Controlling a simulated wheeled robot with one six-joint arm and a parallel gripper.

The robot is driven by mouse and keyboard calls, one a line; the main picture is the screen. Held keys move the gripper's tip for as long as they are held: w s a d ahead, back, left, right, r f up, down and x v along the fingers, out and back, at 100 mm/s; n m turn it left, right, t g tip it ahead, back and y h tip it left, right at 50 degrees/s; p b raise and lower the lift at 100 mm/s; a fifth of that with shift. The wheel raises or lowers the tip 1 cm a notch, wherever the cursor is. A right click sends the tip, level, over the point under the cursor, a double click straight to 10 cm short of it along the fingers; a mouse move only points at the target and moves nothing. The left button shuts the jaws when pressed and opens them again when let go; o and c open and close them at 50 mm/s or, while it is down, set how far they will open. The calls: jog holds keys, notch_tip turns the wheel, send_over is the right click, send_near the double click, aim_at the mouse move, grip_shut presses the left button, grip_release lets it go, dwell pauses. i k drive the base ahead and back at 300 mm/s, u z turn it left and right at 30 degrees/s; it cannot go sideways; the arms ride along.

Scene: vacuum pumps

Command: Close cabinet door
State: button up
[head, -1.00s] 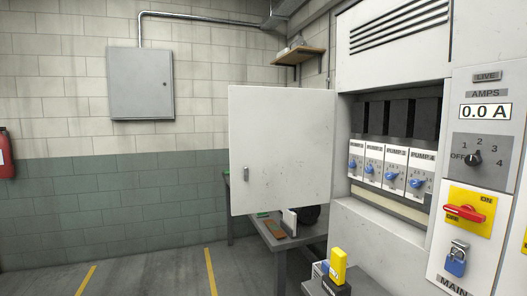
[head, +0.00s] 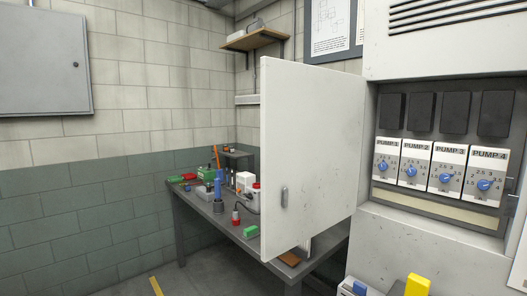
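The cabinet door (head: 318,150) is a plain white panel with a small grey handle (head: 284,197) near its lower left edge. It stands wide open, hinged on the left side of the cabinet opening. The white cabinet (head: 405,240) is at the right, and its compartment shows several pump modules (head: 446,176) with blue knobs and black blocks above them. My gripper is not in view, so its state and distance from the door do not show.
A grey workbench (head: 190,228) with tools and small items stands behind and left of the door. A yellow object (head: 417,285) is low at the bottom right. A wall box (head: 42,62) hangs at upper left.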

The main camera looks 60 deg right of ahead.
aim_at(312, 117)
jog(key=i, duration=1.15)
jog(key=z, duration=3.3)
jog(key=k, duration=0.65)
jog(key=u, duration=1.25)
jog(key=i, duration=1)
jog(key=z, duration=0.5)
